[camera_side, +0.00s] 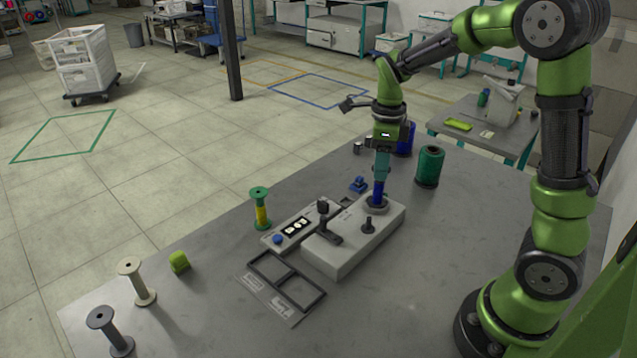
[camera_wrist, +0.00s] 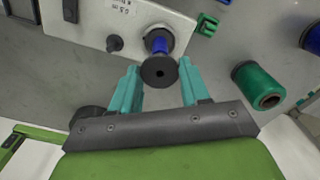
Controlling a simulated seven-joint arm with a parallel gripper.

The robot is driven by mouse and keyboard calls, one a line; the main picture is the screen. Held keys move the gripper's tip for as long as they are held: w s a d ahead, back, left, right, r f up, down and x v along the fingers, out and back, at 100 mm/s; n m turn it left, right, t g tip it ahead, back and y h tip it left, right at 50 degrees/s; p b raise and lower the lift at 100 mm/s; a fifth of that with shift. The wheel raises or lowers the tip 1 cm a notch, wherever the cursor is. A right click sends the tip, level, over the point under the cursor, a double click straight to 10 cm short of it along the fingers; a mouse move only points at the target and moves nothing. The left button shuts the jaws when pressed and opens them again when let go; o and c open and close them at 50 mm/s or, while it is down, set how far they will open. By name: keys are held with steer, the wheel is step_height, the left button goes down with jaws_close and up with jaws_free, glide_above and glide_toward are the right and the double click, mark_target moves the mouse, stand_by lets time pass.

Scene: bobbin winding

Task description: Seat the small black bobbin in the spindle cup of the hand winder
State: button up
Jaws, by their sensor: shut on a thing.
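The small black bobbin with blue thread (camera_side: 379,190) stands roughly upright at the spindle cup (camera_side: 377,206) of the hand winder (camera_side: 345,251). In the wrist view its black end flange (camera_wrist: 158,72) faces the camera, and its blue winding runs down into the dark ring of the cup (camera_wrist: 155,33). Its lower end is hidden, so I cannot tell how deep it sits. My gripper (camera_side: 381,172), with teal fingers, is directly above the cup and shut on the bobbin; in the wrist view the fingers (camera_wrist: 159,66) are on either side of it.
A green-yellow spool (camera_side: 261,213), green block (camera_side: 179,262) and pale spool (camera_side: 137,283) stand left.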

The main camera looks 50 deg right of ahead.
steer(key=o, duration=0.9)
steer(key=shift+r, duration=0.1)
steer(key=shift+r, duration=3.4)
